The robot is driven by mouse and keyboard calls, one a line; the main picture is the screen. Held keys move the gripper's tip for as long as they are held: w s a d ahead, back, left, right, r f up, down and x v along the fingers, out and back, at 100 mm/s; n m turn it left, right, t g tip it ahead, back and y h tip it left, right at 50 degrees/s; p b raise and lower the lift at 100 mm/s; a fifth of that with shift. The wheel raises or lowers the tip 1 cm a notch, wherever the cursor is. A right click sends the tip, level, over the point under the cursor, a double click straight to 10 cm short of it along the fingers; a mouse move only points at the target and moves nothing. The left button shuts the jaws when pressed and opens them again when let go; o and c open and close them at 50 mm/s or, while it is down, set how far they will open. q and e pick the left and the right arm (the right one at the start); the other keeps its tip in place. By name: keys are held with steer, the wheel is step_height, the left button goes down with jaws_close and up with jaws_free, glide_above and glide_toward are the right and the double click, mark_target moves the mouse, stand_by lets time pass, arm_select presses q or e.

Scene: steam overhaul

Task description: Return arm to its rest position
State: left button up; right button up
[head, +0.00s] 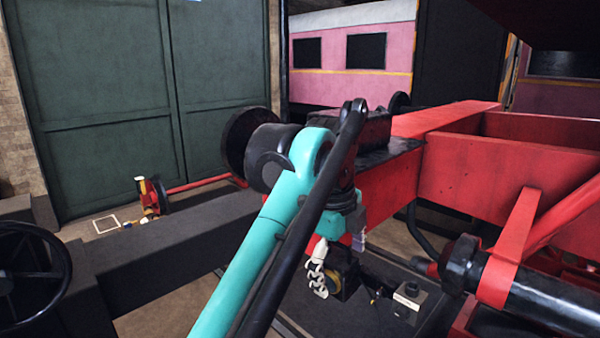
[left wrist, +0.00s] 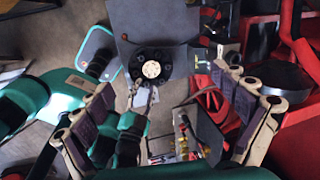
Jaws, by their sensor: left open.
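My left arm, teal and black, reaches across the middle of the head view. My left gripper (head: 338,262) hangs at its far end, partly hidden by the arm, over a dark flat platform beside the red frame. In the left wrist view the two fingers of the left gripper (left wrist: 160,115), cream with purple pads, stand wide apart with nothing held between them. Beyond them is a dark unit with a round pale face (left wrist: 151,69). My right gripper is not in view.
A red frame (head: 480,170) fills the right side, with a black cylinder (head: 540,300) in front. A small dark box with a pale label (head: 408,298) sits on the platform. A black handwheel (head: 35,275) stands at left. Green doors (head: 95,90) and a pink carriage (head: 345,75) are behind.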

arm_select(q)
steer(key=a+f+n+t+b, duration=0.1)
steer(key=a+f+n+b, duration=0.55)
steer(key=f, duration=0.55)
steer(key=a+f+n+t+b, duration=0.1)
steer(key=a+f+n+b, duration=0.55)
steer(key=f, duration=0.55)
steer(key=s+a+f+n+t+b, duration=0.1)
steer(key=s+a+f+n+b, duration=0.3)
steer(key=f, duration=0.7)
steer(key=s+a+f+n+t+y+b, duration=0.1)
steer(key=s+a+f+n+b, duration=0.3)
steer(key=f, duration=0.8)
steer(key=s+a+f+n+t+b, duration=0.1)
steer(key=s+a+f+n+b, duration=0.3)
steer(key=f+b, duration=0.4)
step_height(320, 180, down, 3)
steer(key=shift+a+f+n+y, duration=0.2)
steer(key=shift+n+y, duration=0.1)
steer(key=shift+n, duration=0.2)
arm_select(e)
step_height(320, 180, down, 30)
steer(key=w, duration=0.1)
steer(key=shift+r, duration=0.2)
